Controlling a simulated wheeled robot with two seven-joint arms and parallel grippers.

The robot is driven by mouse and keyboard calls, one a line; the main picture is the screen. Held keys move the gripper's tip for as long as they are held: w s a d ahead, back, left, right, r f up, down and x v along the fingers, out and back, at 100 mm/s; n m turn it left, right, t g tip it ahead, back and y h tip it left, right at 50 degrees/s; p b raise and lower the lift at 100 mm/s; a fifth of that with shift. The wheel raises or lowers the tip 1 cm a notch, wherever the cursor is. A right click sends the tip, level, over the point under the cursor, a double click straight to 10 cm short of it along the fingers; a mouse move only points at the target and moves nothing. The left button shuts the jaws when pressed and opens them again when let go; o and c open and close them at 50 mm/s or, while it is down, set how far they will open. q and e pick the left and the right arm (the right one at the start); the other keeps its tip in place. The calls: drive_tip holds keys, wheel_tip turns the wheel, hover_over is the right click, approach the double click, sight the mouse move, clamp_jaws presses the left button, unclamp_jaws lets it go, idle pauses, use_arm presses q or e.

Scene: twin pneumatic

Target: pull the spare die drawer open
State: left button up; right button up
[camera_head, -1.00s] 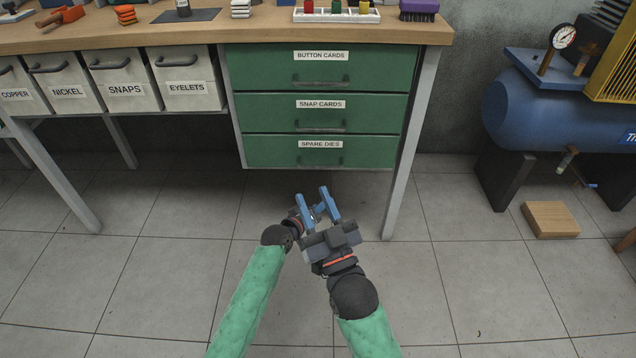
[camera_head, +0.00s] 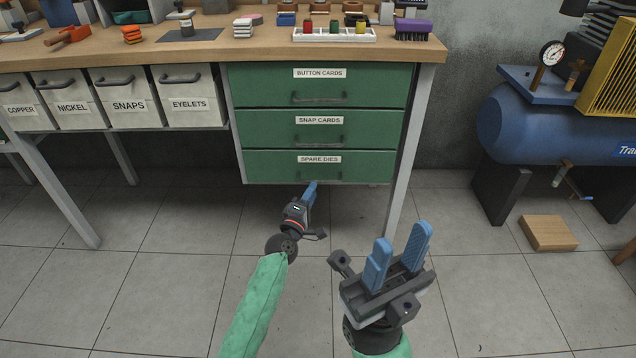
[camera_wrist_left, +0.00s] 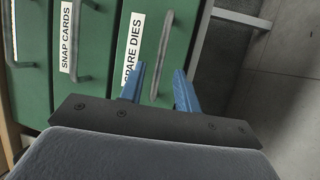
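The spare dies drawer (camera_head: 270,165) is the lowest of three green drawers under the workbench and sits flush with the ones above. Its grey bar handle (camera_head: 322,177) is partly hard to see in the head view. In the left wrist view the handle (camera_wrist_left: 162,55) runs between the lines of my two blue fingers, just beyond their tips. My left gripper (camera_head: 311,187) is just below and in front of the handle; the wrist view shows its fingers (camera_wrist_left: 158,80) apart and empty. My right gripper (camera_head: 402,241) is open and empty, lower right, away from the drawers.
The button cards drawer (camera_head: 260,85) and snap cards drawer (camera_head: 265,127) are shut above. A bench leg (camera_head: 404,155) stands right of the drawers. Labelled bins hang at left. A blue compressor (camera_head: 530,125) and wooden block (camera_head: 549,232) are at right. The floor in front is clear.

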sight(318, 182)
use_arm(q)
drive_tip(key=shift+b+x, duration=0.45)
drive_tip(key=shift+x, duration=2.3)
clamp_jaws()
